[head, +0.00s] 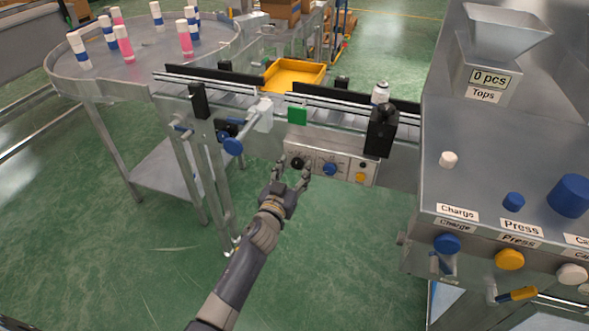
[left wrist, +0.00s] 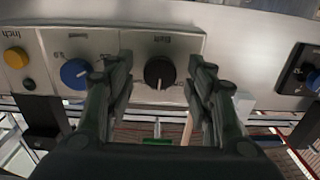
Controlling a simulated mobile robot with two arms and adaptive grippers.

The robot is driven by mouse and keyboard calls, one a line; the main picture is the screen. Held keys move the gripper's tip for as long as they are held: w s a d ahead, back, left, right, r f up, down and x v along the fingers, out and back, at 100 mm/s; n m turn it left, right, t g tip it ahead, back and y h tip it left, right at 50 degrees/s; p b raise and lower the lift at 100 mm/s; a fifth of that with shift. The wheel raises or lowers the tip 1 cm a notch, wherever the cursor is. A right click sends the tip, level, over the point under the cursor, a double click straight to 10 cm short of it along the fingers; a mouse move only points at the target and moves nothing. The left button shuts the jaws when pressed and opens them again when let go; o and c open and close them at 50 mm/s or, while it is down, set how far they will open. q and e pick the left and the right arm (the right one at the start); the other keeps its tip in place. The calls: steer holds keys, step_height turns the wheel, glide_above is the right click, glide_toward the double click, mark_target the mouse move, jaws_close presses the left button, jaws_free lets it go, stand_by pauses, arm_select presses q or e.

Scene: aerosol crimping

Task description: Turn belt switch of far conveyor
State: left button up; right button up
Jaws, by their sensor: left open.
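The far conveyor (head: 340,109) has a grey control panel (head: 338,158) on its front side. On the panel is a black rotary switch (head: 297,163), which also shows in the left wrist view (left wrist: 159,72). A blue knob (left wrist: 75,73) and a yellow button (left wrist: 16,57) are on the same panel. My left gripper (head: 293,167) is open in front of the panel. In the left wrist view its two fingers (left wrist: 161,62) stand on either side of the black switch, with visible gaps. Contact is not visible. My right gripper is not in view.
A round metal table (head: 150,66) with several white-capped bottles stands at the left. A blue-handled clamp (head: 233,146) projects from the conveyor left of the panel. A steel machine (head: 490,165) with Charge and Press controls stands at the right. A yellow tray (head: 294,75) is behind the conveyor.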

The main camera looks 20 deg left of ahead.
arm_select(q)
steer(key=shift+w, duration=0.25)
steer(key=c, duration=1.1)
